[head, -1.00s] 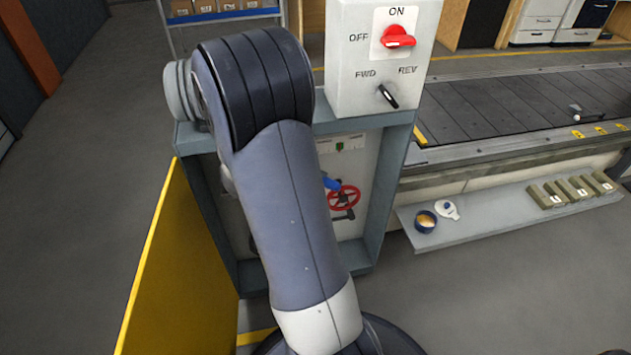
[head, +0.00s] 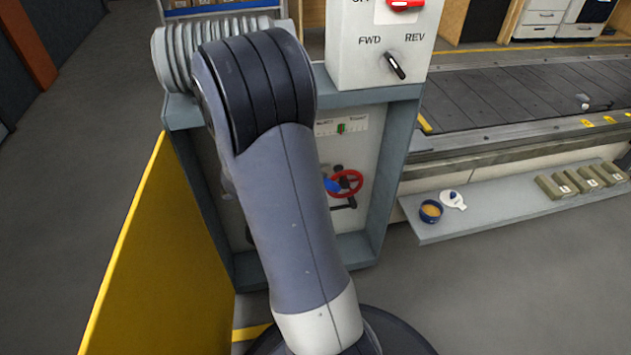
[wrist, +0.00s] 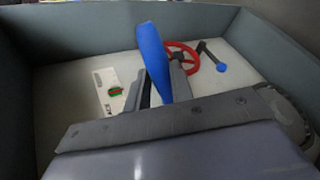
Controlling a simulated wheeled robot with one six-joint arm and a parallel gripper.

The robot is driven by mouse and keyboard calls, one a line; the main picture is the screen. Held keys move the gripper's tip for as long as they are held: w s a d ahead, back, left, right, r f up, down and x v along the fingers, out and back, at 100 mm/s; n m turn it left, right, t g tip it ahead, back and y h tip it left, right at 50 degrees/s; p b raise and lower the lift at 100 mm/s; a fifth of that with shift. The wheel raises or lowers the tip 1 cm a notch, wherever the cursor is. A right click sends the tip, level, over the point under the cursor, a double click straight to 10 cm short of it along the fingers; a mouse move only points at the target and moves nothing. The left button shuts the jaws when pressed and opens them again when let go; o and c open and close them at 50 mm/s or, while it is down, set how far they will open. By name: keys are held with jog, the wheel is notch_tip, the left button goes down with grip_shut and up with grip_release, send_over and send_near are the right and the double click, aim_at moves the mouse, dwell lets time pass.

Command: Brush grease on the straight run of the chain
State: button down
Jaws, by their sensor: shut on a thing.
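In the wrist view my gripper (wrist: 163,82) is shut on a blue handle (wrist: 151,52) that points up in the picture; I take it for the brush. Its bristle end is hidden. In the head view a small blue part (head: 331,185) shows just right of my arm, which hides the gripper. A blue pot of yellowish grease (head: 431,211) stands open on the low shelf (head: 465,222), with a white lid with a blue knob (head: 453,200) beside it. I cannot make out the chain in either view.
The grey open-fronted cabinet (head: 393,170) holds a red handwheel (head: 347,184), a dark crank and a scale with a green mark (head: 341,128). A switch box (head: 385,55) stands on top. A yellow panel (head: 135,260) is at left, the slat conveyor (head: 500,105) at right.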

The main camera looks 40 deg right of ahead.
notch_tip(320, 180, down, 25)
jog(key=b, duration=0.8)
dwell(2.3)
jog(key=s+a, duration=0.3)
jog(key=s, duration=0.2)
dwell(0.6)
jog(key=shift+s+a, duration=0.15)
jog(key=shift+s, duration=0.05)
jog(key=shift+s+a, duration=0.4)
jog(key=shift+s, duration=0.2)
jog(key=shift+s+a, duration=0.35)
jog(key=shift+s, duration=0.25)
jog(key=w+d, duration=0.3)
jog(key=w, duration=0.3)
jog(key=shift+w+d, duration=0.3)
jog(key=shift+d, duration=0.1)
